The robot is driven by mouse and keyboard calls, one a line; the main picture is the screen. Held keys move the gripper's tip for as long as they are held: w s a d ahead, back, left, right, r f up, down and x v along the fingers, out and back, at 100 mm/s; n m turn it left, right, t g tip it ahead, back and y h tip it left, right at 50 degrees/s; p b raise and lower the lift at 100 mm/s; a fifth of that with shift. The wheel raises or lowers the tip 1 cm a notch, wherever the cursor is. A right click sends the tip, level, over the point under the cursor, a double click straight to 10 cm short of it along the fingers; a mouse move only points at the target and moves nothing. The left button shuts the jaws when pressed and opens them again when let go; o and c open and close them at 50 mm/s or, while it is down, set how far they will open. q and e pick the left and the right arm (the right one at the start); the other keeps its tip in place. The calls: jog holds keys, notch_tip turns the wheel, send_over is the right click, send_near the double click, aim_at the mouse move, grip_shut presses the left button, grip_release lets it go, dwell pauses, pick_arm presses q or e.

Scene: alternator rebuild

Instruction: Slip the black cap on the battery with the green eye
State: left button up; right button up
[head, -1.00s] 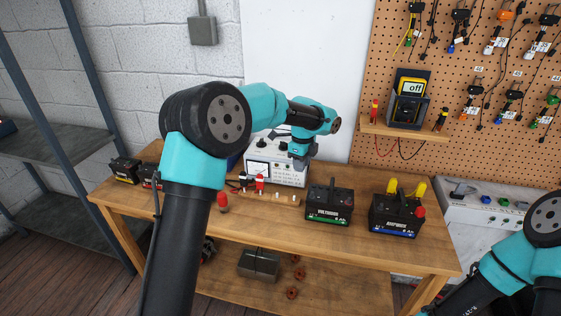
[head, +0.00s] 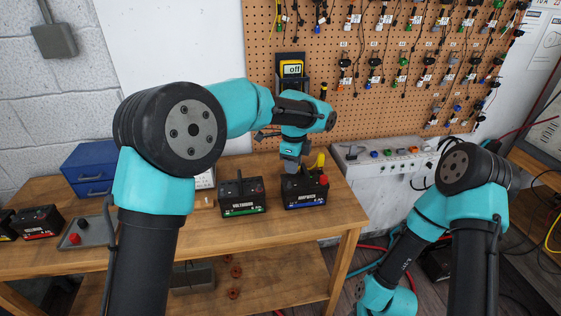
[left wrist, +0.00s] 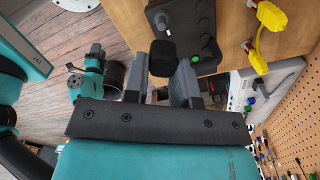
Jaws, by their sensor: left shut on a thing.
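My left gripper (head: 290,160) is over the blue-striped battery (head: 305,198). In the left wrist view its fingers (left wrist: 170,85) are shut on the black cap (left wrist: 163,57), which shows as a dark block at the fingertips. The battery top (left wrist: 190,20) lies beyond the cap, with a small green dot, the eye (left wrist: 205,38), on it. The cap hides part of that battery, so I cannot tell whether they touch. A red cap (head: 323,180) sits on the battery's right front corner. My right gripper shows small in the left wrist view (left wrist: 96,50); its fingers are unclear.
A green-striped battery (head: 241,205) stands just left. Yellow clips (left wrist: 258,57) are behind the blue-striped battery. A blue drawer box (head: 90,168) and a red-striped battery (head: 36,222) are further left. A grey panel box (head: 385,165) stands beyond the table's right end.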

pick_arm(q)
jog(key=shift+d, duration=0.15)
send_over(293, 187)
jog(key=shift+s+f, duration=0.1)
jog(key=shift+f, duration=2.2)
jog(key=shift+f, duration=1.15)
jog(key=o, duration=0.8)
jog(key=shift+r, duration=0.15)
notch_tip(293, 187, up, 17)
jog(key=shift+r, duration=0.1)
dwell(0.3)
